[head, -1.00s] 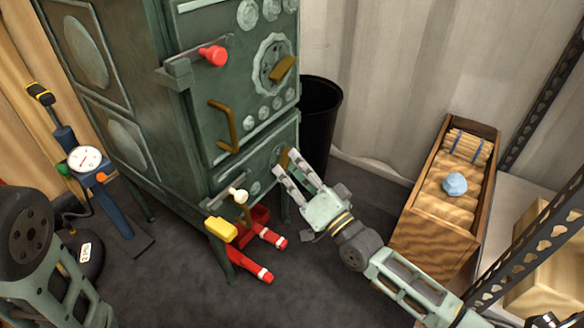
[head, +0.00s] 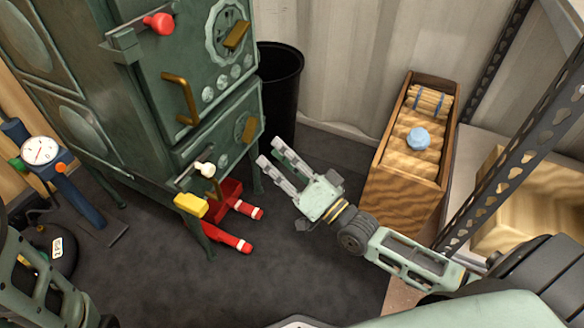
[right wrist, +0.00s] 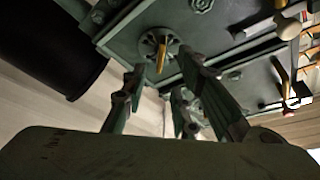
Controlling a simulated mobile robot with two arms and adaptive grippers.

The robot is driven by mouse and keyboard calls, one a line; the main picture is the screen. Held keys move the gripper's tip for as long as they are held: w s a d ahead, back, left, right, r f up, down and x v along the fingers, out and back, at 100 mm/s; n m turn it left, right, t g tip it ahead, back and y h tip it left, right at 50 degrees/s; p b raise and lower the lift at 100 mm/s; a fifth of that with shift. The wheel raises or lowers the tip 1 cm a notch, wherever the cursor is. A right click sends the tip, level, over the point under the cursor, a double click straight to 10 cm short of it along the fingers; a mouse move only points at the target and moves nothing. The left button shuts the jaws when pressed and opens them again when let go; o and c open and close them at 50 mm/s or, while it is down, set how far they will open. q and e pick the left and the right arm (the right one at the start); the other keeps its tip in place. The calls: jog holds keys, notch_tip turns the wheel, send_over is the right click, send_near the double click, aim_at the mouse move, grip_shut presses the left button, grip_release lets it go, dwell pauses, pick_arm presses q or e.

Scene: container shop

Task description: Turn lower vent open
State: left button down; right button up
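The green stove (head: 128,150) stands at left. Its lower vent is on the small lower door, with a brass tab (head: 249,127) standing near upright in the head view. The right wrist view shows a round vent with a brass tab (right wrist: 160,55), between and beyond my fingers. My right gripper (head: 270,151) is open and empty, with its two fingers apart. It is in front of the lower door, apart from the tab in the head view. My left arm shows at the lower left, but its gripper is not in view.
A brass handle (head: 181,100), red knob (head: 160,23) and white knob (head: 205,169) stick out from the stove. A black bin (head: 282,85) stands behind. A wooden crate (head: 405,195) is at right. Red-and-white tools (head: 235,242) lie below.

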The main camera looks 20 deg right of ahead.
jog(key=v, duration=0.5)
jog(key=shift+r, duration=0.1)
jog(key=shift+r, duration=0.1)
